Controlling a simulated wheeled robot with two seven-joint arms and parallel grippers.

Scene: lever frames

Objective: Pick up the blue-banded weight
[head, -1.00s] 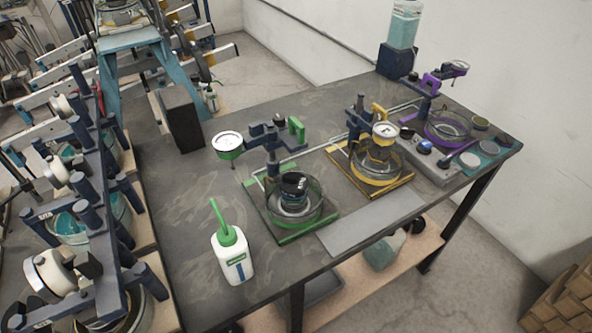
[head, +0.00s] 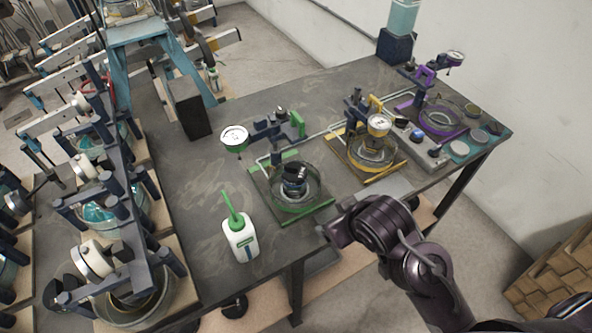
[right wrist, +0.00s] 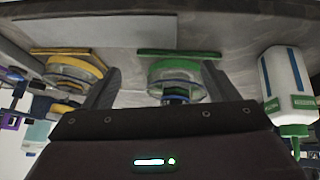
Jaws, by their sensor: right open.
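A small piece with blue on it (head: 417,134) sits among the items on the grey strip between the yellow and purple stations in the head view. It is too small to tell surely whether it is the blue-banded weight. My right gripper (head: 328,232) is at the table's front edge, in front of the green station, well apart from that piece. In the right wrist view its two fingers (right wrist: 158,82) are spread apart with nothing held between them. My left gripper is not in view.
The green station (head: 296,200) with a glass dish, the yellow station (head: 372,157) and the purple ring (head: 441,119) stand along the table. A white bottle with a green spout (head: 240,240) stands at front left. Flat discs (head: 459,148) lie at far right. A dark block (head: 188,107) stands behind.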

